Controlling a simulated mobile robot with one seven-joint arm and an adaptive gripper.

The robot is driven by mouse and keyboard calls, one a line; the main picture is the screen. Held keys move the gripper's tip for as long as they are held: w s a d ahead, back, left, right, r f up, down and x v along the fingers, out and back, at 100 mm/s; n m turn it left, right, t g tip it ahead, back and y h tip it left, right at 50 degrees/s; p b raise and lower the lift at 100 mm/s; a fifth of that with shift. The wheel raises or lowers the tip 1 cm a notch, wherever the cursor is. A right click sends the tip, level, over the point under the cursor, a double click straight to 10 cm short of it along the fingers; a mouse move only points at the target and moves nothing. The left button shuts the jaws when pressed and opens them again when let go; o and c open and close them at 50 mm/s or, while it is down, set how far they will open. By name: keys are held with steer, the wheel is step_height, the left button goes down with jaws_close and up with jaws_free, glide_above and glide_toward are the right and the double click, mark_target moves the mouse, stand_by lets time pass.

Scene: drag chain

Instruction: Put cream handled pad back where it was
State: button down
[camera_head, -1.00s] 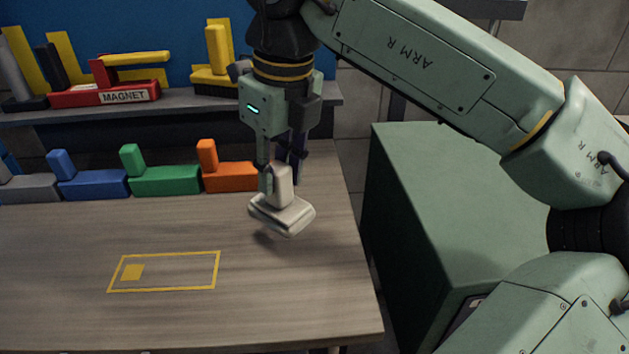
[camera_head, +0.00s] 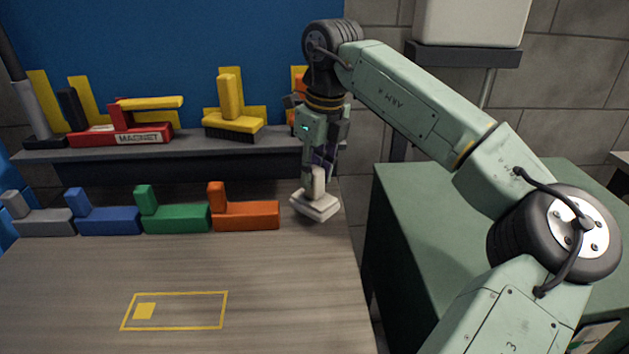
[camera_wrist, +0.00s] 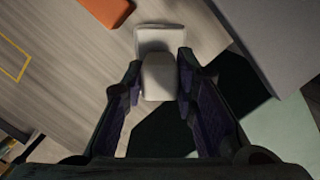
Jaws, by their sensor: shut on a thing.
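The cream handled pad (camera_head: 316,207) hangs in the air near the right edge of the table, right of the orange handled block. My gripper (camera_head: 317,172) is shut on its upright handle, with the flat pad below. In the wrist view the pad (camera_wrist: 166,40) shows between the fingers, its handle held in my gripper (camera_wrist: 160,80). A yellow outlined rectangle (camera_head: 174,311) with a small filled yellow square at its left end is marked on the tabletop; nothing stands on it.
A row holds grey (camera_head: 45,222), blue (camera_head: 108,220), green (camera_head: 176,218) and orange (camera_head: 246,215) handled blocks. Behind, a shelf (camera_head: 200,145) carries a red MAGNET piece (camera_head: 120,134) and yellow-and-black pieces (camera_head: 232,120). A green cabinet (camera_head: 410,240) stands right of the table. The front tabletop is clear.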

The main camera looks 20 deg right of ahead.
mark_target(315, 187)
steer(key=shift+w+f+p, duration=0.1)
steer(key=shift+f+p, duration=0.35)
steer(key=shift+f, duration=1.3)
steer(key=shift+f, duration=0.2)
steer(key=c, duration=1.3)
jaws_free()
steer(key=shift+r, duration=0.1)
step_height(315, 187, up, 12)
steer(key=s+d+b, duration=0.1)
steer(key=shift+s, duration=0.3)
